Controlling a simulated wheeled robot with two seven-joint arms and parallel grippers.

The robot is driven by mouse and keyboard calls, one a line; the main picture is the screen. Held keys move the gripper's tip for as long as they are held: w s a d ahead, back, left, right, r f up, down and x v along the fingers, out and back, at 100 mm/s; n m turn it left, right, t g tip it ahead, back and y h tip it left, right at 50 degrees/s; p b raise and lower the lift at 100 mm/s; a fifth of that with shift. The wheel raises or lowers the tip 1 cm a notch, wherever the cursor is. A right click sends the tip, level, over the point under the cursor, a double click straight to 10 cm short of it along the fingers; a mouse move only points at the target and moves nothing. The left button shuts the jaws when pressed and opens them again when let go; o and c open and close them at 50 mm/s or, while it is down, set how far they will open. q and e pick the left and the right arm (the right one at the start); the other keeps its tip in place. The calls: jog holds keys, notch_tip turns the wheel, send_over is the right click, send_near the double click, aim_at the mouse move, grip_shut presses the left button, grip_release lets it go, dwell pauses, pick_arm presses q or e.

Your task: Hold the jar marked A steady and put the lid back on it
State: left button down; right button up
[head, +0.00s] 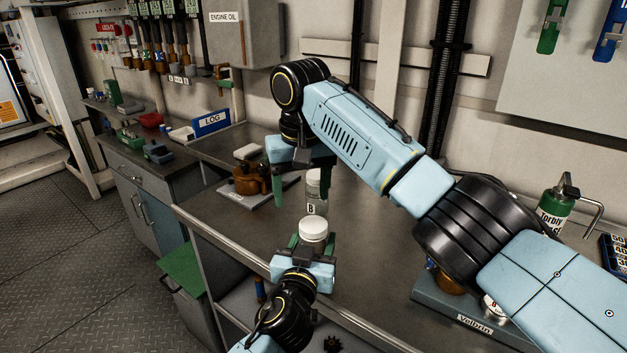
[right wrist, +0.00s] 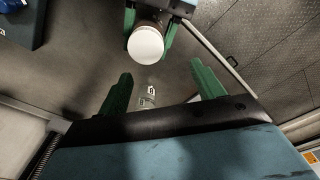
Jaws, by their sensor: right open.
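A jar with a white lid (head: 313,228) on top stands upright between the fingers of my left gripper (head: 312,246); both also show in the right wrist view, the lid (right wrist: 145,45) nearly round from above. The lid looks level; I cannot tell whether it is screwed down. No letter shows on this jar. A clear jar marked B (head: 316,208) stands just behind it on the bench. My right gripper (head: 301,187) is open and empty above the bench, behind the held jar. Its fingers (right wrist: 162,88) are apart and the lid is outside them.
The dark bench (head: 370,235) is mostly clear in the middle. A brown object on a board (head: 262,192) lies left of jar B. A tray labelled Velbrin (head: 450,312) and a green bottle (head: 555,208) stand at the right.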

aim_at(314, 224)
jog(key=n, duration=0.6)
jog(key=shift+d+r, duration=0.15)
jog(key=shift+r, duration=0.2)
jog(key=n, duration=0.4)
jog(key=shift+s+d+r, duration=0.1)
jog(key=shift+r, duration=0.05)
jog(key=n, duration=0.4)
jog(key=shift+d+r, duration=0.15)
jog(key=shift+r, duration=0.05)
jog(key=n, duration=0.5)
jog(key=shift+s+d+r+n, duration=0.1)
jog(key=shift+d+r+n, duration=0.05)
jog(key=shift+d+n, duration=0.15)
jog(key=n, duration=0.6)
jog(key=shift+s+d+r+g, duration=0.1)
jog(key=shift+d+r+g, duration=0.1)
jog(key=shift+d+g, duration=0.2)
jog(key=shift+f, duration=4.05)
